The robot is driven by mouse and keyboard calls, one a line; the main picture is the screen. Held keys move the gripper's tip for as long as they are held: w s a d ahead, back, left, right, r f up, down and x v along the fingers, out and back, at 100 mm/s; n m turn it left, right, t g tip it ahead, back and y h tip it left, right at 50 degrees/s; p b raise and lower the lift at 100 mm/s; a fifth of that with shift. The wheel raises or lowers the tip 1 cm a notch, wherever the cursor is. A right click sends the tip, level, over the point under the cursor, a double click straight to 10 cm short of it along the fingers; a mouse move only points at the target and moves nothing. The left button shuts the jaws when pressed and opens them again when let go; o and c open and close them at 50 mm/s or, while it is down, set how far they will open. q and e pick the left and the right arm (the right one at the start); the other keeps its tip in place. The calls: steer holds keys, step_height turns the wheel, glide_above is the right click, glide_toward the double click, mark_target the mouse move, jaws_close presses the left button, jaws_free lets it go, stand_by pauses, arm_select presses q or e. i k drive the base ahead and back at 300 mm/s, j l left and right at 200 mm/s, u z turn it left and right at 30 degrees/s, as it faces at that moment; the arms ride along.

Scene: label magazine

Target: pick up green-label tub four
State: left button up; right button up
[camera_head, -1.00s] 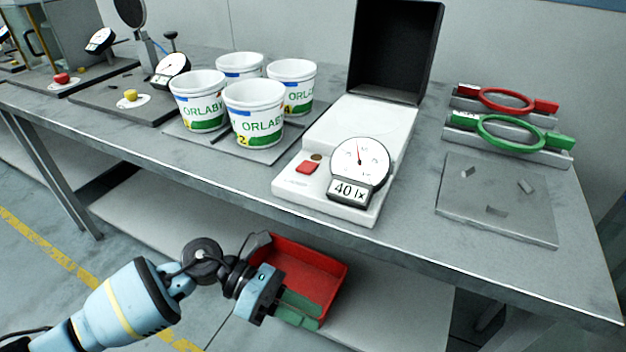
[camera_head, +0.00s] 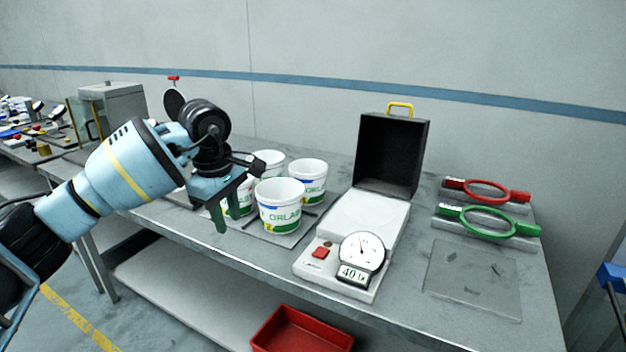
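Several white ORLABY tubs with green bands stand in a cluster on a flat plate (camera_head: 292,238). The front tub (camera_head: 280,212) shows most fully. The right tub (camera_head: 310,182) stands behind it, and the back tub (camera_head: 270,158) shows mainly its rim. The left tub (camera_head: 243,208) is partly hidden by my gripper. The tub numbers are too small to read now, so I cannot tell which is four. My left gripper (camera_head: 235,216) points down in front of the left tub in the picture, its green fingers apart and holding nothing visible.
A white device with a dial (camera_head: 361,252) and open black lid (camera_head: 388,155) stands right of the tubs. Red (camera_head: 487,190) and green (camera_head: 489,221) ring tools lie further right. A red bin (camera_head: 300,332) sits below the table's front edge.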

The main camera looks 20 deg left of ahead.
mark_target(312, 173)
steer(key=i, duration=1)
